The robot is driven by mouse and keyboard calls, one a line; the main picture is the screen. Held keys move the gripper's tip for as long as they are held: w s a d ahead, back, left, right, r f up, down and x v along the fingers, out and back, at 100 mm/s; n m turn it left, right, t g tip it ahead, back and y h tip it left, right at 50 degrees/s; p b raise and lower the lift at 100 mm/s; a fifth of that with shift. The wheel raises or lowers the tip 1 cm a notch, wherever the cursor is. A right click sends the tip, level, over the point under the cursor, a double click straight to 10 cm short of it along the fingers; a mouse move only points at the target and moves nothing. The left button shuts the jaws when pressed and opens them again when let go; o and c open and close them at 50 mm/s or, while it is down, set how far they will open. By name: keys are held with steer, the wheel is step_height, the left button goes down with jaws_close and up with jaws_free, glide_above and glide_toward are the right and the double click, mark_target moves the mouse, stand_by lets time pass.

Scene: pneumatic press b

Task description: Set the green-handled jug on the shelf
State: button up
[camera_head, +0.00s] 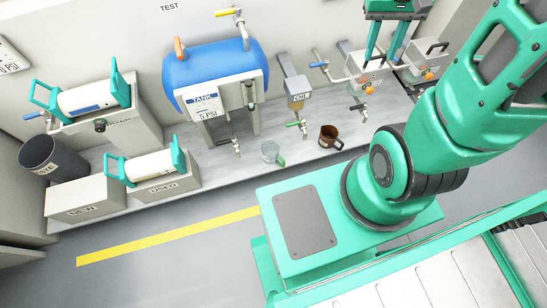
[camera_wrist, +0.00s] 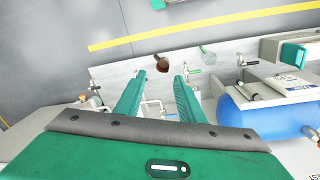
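The green-handled jug (camera_head: 269,149) is clear and stands on a long grey ledge (camera_head: 215,171) below the blue tank. It also shows in the wrist view (camera_wrist: 206,53), beyond and right of my fingertips. A brown jug (camera_head: 328,135) stands to its right in the head view, and also shows in the wrist view (camera_wrist: 161,63). My gripper (camera_head: 381,57) is open and empty, above the ledge and right of both jugs. Its two green fingers are spread in the wrist view (camera_wrist: 160,76). The ledge is the only shelf-like surface I can make out.
A blue tank (camera_head: 210,65) stands behind the ledge, with an oil dispenser (camera_head: 297,90) to its right. Several taps stick out over the ledge. Boxes labelled NEW (camera_head: 85,199) and USED (camera_head: 165,187) and a dark bin (camera_head: 45,157) are at left. Grey floor lies in front.

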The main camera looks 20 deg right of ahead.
steer(key=w+a+f+n, duration=0.25)
steer(key=w+f, duration=0.35)
steer(key=f, duration=0.4)
steer(key=w+a+f+n, duration=0.1)
steer(key=w+a+f, duration=0.3)
steer(key=f, duration=0.5)
steer(key=w+a+f+n, duration=0.1)
steer(key=w+a+f, duration=0.1)
steer(key=w+f, duration=0.65)
steer(key=n+y, duration=0.1)
steer(key=n, duration=0.2)
glide_above(284, 160)
steer(key=d, duration=0.1)
step_height(284, 160, down, 33)
steer(key=shift+a+f, duration=0.2)
steer(key=shift+f, duration=1.65)
steer(key=shift+a+f, duration=0.15)
steer(key=shift+f, duration=1.75)
steer(key=shift+a+f, duration=0.2)
steer(key=shift+f, duration=1.65)
jaws_close()
